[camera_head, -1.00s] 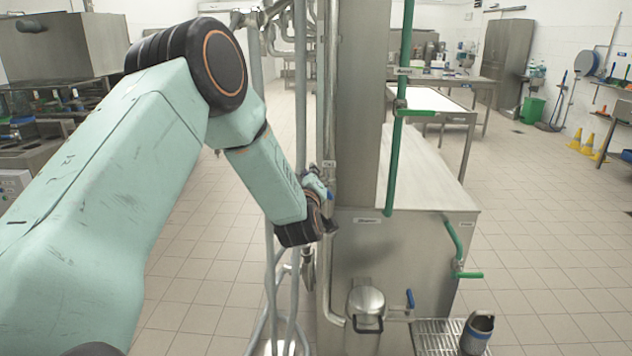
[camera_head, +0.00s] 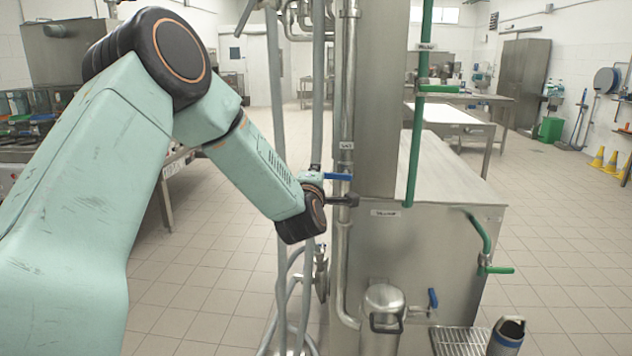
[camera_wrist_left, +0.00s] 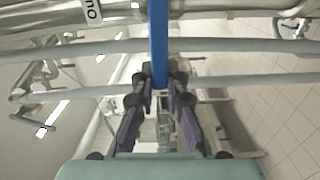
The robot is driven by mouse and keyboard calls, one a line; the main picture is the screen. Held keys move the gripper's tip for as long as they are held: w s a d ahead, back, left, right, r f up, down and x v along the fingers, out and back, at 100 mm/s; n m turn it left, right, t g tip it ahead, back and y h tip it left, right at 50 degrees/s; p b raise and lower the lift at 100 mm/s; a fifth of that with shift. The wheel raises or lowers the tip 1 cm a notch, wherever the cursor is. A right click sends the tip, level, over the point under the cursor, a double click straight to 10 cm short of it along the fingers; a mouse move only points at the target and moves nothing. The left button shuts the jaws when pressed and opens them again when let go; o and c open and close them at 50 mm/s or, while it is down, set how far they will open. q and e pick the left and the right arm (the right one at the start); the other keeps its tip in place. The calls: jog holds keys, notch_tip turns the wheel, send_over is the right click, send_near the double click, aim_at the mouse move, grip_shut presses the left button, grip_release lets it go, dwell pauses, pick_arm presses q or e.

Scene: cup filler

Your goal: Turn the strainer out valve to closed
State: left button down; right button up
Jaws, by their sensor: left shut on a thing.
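The strainer out valve has a blue lever handle (camera_head: 338,177) on the vertical steel pipe, just below a small label (camera_head: 347,146). In the head view the lever lies roughly level, crosswise to the pipe. My left gripper (camera_head: 350,200) is at the pipe, close to the lever. In the left wrist view the blue handle (camera_wrist_left: 158,45) runs down from the top edge to between the dark fingertips of my left gripper (camera_wrist_left: 162,80), which is shut on it. The label beside it shows only "Ou". The valve body is mostly hidden. My right gripper is out of view.
A lidded steel pot (camera_head: 382,312) with a small blue-handled valve (camera_head: 433,298) stands below. A steel tank (camera_head: 430,250) with green pipes and handles is at right. Hoses (camera_head: 290,300) hang at left. Open tiled floor lies on both sides.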

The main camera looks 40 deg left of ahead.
pick_arm(q)
jog(key=shift+f+n+b, duration=0.3)
jog(key=shift+f+b, duration=0.05)
dwell(0.3)
jog(key=c, duration=1.3)
grip_release()
jog(key=shift+c, duration=0.2)
jog(key=shift+r, duration=0.1)
jog(key=v, duration=1.2)
